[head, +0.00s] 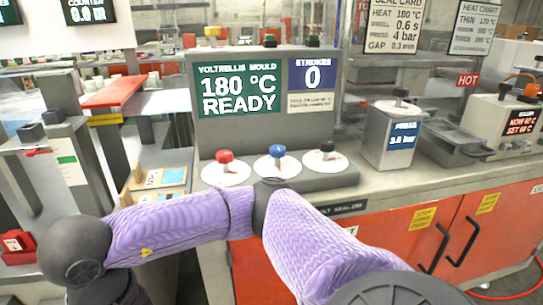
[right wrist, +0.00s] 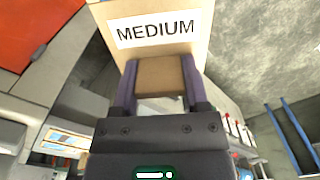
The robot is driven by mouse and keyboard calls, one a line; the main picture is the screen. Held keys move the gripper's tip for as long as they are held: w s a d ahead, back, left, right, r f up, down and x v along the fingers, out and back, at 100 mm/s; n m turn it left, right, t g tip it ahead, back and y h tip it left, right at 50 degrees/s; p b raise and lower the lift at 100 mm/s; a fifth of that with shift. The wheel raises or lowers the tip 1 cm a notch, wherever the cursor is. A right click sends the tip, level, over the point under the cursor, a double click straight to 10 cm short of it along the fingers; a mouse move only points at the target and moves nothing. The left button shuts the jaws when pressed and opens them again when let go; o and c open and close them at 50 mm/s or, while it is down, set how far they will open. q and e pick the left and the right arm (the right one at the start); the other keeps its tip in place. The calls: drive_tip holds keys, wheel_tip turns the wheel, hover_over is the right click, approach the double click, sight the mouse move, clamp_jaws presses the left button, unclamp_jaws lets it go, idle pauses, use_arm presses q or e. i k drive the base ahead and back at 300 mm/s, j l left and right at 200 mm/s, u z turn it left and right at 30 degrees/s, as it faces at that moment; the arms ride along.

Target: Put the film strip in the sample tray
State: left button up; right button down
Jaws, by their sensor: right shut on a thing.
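In the right wrist view my right gripper (right wrist: 160,72) has its two purple fingers closed on a tan box (right wrist: 200,45) with a white label reading MEDIUM. The box is at the top of that view and partly cut off. My left gripper is in neither view. I cannot make out a film strip in either view. A shallow grey metal tray (head: 452,143) sits on the counter at the right in the head view; I cannot tell if it is the sample tray. No gripper shows in the head view.
The moulding machine (head: 210,125) reads 180 °C READY, with red, blue and black knobs in front. A press unit (head: 390,138) stands right of it, and a sealer box (head: 505,122) farther right. My purple-sleeved arm crosses the foreground. Orange cabinet doors (head: 400,238) are below the counter.

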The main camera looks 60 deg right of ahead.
sight(449, 132)
drive_tip(key=k+l, duration=1.45)
drive_tip(key=l, duration=0.2)
drive_tip(key=k+l, duration=0.75)
drive_tip(key=l+z, duration=0.05)
